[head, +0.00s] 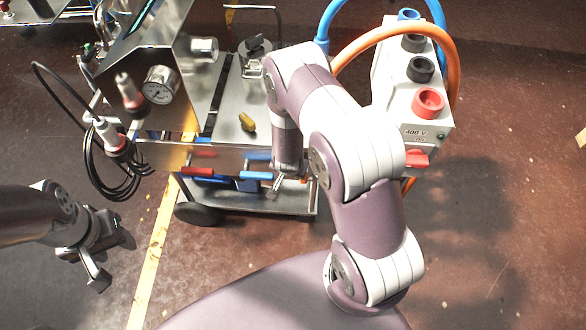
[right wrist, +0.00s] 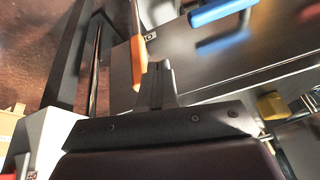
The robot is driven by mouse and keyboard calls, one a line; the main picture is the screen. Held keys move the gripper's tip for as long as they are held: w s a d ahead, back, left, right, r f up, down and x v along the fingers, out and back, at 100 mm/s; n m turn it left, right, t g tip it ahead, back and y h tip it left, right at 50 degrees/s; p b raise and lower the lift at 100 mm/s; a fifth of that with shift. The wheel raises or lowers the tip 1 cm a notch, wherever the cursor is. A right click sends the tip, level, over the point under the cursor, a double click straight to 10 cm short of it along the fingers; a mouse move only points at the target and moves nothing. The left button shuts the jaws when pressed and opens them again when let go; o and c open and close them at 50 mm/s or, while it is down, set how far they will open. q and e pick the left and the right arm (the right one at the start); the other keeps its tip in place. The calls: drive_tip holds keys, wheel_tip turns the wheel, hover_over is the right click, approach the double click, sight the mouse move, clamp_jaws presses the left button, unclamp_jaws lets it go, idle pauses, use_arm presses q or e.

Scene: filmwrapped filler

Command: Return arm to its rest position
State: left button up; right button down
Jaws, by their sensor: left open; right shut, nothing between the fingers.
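My left gripper (head: 112,264) is at the lower left of the head view, above the dark floor, with its fingers apart and nothing between them. My right arm rises from the bottom and bends over at the front of a metal machine. Its wrist points down, and my right gripper (head: 277,184) is partly hidden at the machine's lower front, near the blue handle (head: 257,175). In the right wrist view the right gripper's fingers (right wrist: 156,82) are together and empty, close to a metal surface. An orange piece (right wrist: 138,60) shows just beside them.
The metal machine (head: 222,110) on a wheeled cart carries a gauge (head: 160,85), a red handle (head: 197,173) and a yellow knob (head: 247,122). Black cables (head: 125,185) hang at its left. A white 400 V box (head: 398,75) stands close right of my arm. The floor at right is clear.

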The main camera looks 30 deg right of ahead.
drive_tip(key=shift+s+d+r, duration=0.2)
drive_tip(key=shift+s+r, duration=0.25)
drive_tip(key=shift+s, duration=0.1)
drive_tip(key=s+a+n+g+y, duration=0.2)
drive_tip(key=s+a+g, duration=0.1)
drive_tip(key=s, duration=0.3)
drive_tip(key=s+a+r+n+p, duration=0.1)
drive_tip(key=s+r+n+p, duration=0.1)
drive_tip(key=r, duration=1.2)
drive_tip(key=s+a+r+n+p, duration=0.2)
drive_tip(key=s+r+n, duration=0.2)
drive_tip(key=r, duration=1)
drive_tip(key=shift+s+a+r+n, duration=0.15)
drive_tip(key=shift+s+r+n, duration=0.15)
drive_tip(key=shift+n, duration=0.2)
